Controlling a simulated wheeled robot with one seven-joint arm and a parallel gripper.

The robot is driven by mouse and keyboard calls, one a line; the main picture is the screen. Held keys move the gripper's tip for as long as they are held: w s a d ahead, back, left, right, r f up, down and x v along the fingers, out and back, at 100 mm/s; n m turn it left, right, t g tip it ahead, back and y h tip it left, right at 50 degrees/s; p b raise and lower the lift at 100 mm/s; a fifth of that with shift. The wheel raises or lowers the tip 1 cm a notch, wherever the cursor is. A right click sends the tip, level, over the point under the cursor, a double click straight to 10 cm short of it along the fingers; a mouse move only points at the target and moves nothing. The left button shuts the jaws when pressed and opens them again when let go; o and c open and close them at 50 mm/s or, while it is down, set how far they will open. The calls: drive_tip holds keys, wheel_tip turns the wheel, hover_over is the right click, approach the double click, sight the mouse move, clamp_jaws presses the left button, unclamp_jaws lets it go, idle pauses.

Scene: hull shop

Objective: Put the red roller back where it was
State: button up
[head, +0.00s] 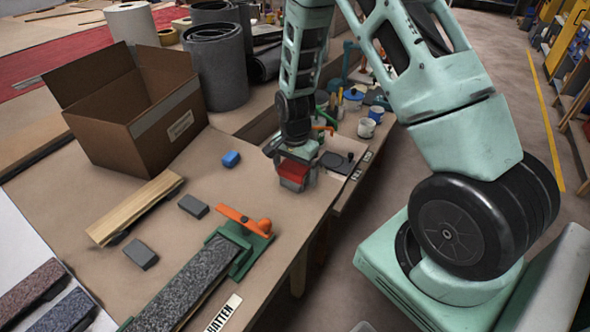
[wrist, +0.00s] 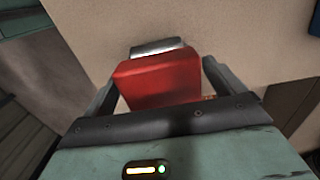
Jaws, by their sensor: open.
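A red, block-shaped thing (head: 294,174), which I take for the red roller, is near the right edge of the workbench. In the wrist view the red roller (wrist: 158,84) shows a flat, boxy red face with a pale metallic strip at its far end. My gripper (head: 290,158) is over it from above. In the wrist view my gripper's (wrist: 160,72) fingers stand on either side of the red roller, open, with little room between finger and side. Its underside is hidden, so I cannot tell whether it touches the bench.
A dark plate with a knob (head: 338,162) lies just right of my gripper. A blue block (head: 231,158), grey blocks (head: 193,206) and a green fixture with an orange lever (head: 246,220) are on the bench (head: 90,195). An open cardboard box (head: 150,130) stands behind. Cups (head: 367,127) crowd the far side.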

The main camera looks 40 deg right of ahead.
sight(295, 165)
wheel_tip(295, 165, up, 13)
drive_tip(key=s+a+r+n, duration=0.2)
drive_tip(key=s+a+n, duration=0.2)
drive_tip(key=a, duration=0.2)
drive_tip(key=s+a+r+n+y, duration=0.1)
drive_tip(key=s+a+r+n, duration=0.25)
drive_tip(key=a, duration=0.35)
drive_tip(key=s+a+r+n, duration=0.2)
drive_tip(key=s+a+n, duration=0.15)
drive_tip(key=a, duration=0.25)
drive_tip(key=s+a+n, duration=0.2)
drive_tip(key=s+n, duration=0.3)
drive_tip(key=s, duration=0.1)
drive_tip(key=s+a+r+n, duration=0.1)
drive_tip(key=s+a+n, duration=0.2)
drive_tip(key=s+n, duration=0.2)
drive_tip(key=shift+s+a+r+n, duration=0.15)
drive_tip(key=shift+s+r+n, duration=0.2)
drive_tip(key=shift+s, duration=0.75)
drive_tip(key=shift+f, duration=0.1)
drive_tip(key=shift+c, duration=0.2)
